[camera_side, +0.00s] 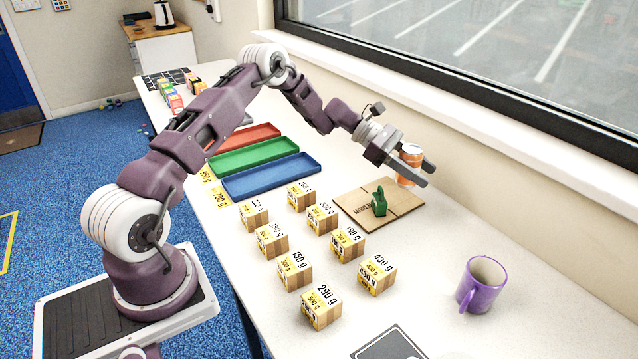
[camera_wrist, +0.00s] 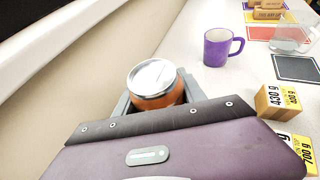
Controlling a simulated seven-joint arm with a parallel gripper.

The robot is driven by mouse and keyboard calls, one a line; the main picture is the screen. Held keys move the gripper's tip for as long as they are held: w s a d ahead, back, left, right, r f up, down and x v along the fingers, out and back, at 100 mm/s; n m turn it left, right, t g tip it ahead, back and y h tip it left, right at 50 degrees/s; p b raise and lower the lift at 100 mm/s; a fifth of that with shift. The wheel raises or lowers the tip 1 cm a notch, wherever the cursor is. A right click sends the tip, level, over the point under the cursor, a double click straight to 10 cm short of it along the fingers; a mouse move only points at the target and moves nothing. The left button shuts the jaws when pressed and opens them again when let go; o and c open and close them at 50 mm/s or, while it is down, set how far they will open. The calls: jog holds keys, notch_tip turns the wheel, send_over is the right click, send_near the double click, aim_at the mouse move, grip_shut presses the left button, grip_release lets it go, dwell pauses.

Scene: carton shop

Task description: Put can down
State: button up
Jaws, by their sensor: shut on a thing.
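An orange can (camera_side: 409,165) with a silver top is held upright between the fingers of my gripper (camera_side: 420,172), near the window wall. In the wrist view the can (camera_wrist: 160,90) sits between the two grey fingers, its round lid facing the camera. My gripper is shut on it. In the side view the can is beyond the brown cardboard sheet (camera_side: 350,200). I cannot tell whether its base touches the table or hangs just above it.
A green object (camera_side: 379,203) stands on the cardboard. Several weight-marked boxes (camera_side: 345,243) stand in front of it. A purple mug (camera_side: 481,285) is at the right, also in the wrist view (camera_wrist: 221,47). Red, green and blue (camera_side: 270,178) trays lie left. White table between cardboard and mug is clear.

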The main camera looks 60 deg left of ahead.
jog(key=s+a+r+n+t+y, duration=0.15)
jog(key=s+a, duration=0.35)
jog(key=a, duration=0.7)
jog(key=s+a+n+t+y, duration=0.25)
jog(key=s+a, duration=0.25)
jog(key=a, duration=0.8)
jog(key=shift+n+h, duration=0.3)
jog(key=f, duration=1)
jog(key=shift+s+a+f, duration=0.1)
jog(key=shift+a+f, duration=0.1)
jog(key=shift+a, duration=0.1)
jog(key=shift+f, duration=0.1)
jog(key=shift+f+t, duration=0.3)
jog(key=shift+f, duration=0.15)
jog(key=o, duration=1.3)
